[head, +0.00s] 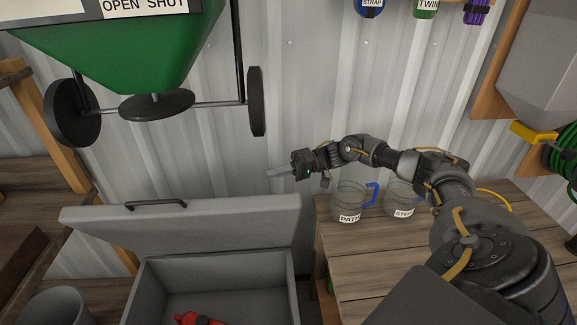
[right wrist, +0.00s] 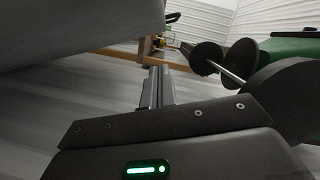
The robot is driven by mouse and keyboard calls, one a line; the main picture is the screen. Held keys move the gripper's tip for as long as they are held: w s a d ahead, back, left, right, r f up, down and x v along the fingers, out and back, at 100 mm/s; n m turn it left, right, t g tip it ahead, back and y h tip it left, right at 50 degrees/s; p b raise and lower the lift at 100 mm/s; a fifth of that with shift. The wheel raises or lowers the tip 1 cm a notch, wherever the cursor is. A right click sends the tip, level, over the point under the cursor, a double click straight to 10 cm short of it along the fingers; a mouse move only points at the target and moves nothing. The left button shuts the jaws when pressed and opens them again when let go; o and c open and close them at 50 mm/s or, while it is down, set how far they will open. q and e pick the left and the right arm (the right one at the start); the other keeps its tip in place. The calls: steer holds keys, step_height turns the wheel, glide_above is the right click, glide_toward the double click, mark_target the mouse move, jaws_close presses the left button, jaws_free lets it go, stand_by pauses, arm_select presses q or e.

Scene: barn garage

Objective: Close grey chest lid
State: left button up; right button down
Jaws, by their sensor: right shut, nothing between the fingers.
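The grey chest (head: 146,297) stands low at the bottom centre of the head view. Its grey lid (head: 200,235) is raised, tilted up and back toward the wall, with a dark handle (head: 156,204) near its upper edge. My right gripper (head: 279,173) is shut and empty, pointing left, just above the lid's upper right corner in the picture. In the right wrist view the shut fingers (right wrist: 158,88) show beside a large grey surface (right wrist: 75,30) that looks like the lid; whether they touch it I cannot tell. My left gripper is not in view.
A red object (head: 197,319) lies inside the chest. A green spreader with black wheels (head: 256,101) hangs above left. A wooden bench (head: 375,265) with two jugs, PATH (head: 348,203) and a second one (head: 401,197), stands right of the chest. A grey bucket (head: 55,308) is lower left.

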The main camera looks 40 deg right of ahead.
steer(key=a+p, duration=0.1)
steer(key=a+f+p, duration=0.1)
steer(key=a, duration=0.1)
steer(key=s+a+p, duration=0.1)
steer(key=a, duration=0.1)
steer(key=shift+s+f, duration=0.1)
steer(key=shift+f, duration=0.1)
steer(key=shift+s+a+f, duration=0.15)
steer(key=shift+s, duration=0.1)
steer(key=shift+a+f, duration=0.15)
